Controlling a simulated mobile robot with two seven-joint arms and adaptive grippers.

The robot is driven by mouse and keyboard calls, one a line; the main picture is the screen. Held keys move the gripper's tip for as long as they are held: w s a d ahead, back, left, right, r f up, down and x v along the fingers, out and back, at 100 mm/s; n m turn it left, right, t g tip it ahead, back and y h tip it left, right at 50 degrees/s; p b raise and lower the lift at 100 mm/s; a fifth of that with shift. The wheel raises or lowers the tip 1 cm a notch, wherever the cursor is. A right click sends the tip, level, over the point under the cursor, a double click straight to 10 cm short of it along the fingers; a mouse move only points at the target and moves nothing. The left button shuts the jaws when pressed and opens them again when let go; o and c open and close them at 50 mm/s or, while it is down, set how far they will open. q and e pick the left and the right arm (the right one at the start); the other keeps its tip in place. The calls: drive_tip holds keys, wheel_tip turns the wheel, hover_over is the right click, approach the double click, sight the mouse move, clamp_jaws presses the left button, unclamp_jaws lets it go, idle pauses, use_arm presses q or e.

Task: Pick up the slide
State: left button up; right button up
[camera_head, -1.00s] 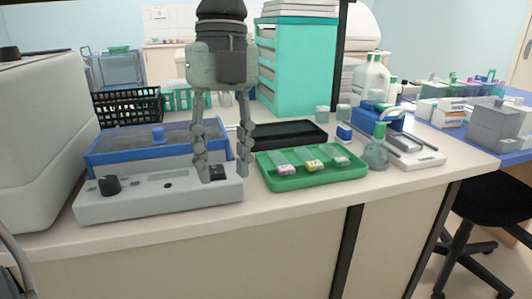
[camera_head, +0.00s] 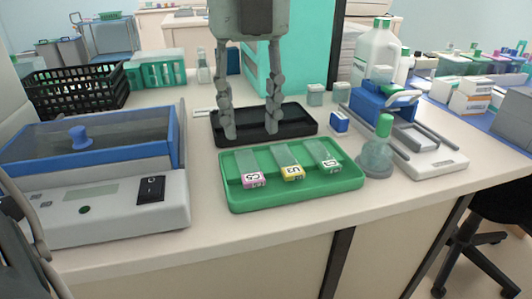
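Three glass slides lie side by side in a green tray (camera_head: 300,199). The left slide (camera_head: 250,166) has a pink label, the middle slide (camera_head: 288,160) a yellow label, and the right slide (camera_head: 324,154) a green label. My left gripper (camera_head: 250,132) comes down from the top with its two fingers apart and nothing between them. Its fingertips show in front of the black tray (camera_head: 297,124), behind the green tray and apart from the slides. Their exact height is hard to tell. My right gripper is not in view.
A device with a blue-framed lid (camera_head: 95,170) stands at the left, a black basket (camera_head: 80,90) behind it. A round flask (camera_head: 376,157) stands close to the green tray's right side, and a blue and white instrument (camera_head: 395,110) beyond it. The counter's front strip is clear.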

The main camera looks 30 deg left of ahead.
sight(252, 174)
use_arm(q)
drive_tip(key=f, duration=0.7)
drive_tip(key=shift+s+d+f+p, duration=0.1)
drive_tip(key=shift+s+d+p, duration=0.05)
drive_tip(key=shift+s+p, duration=0.25)
clamp_jaws()
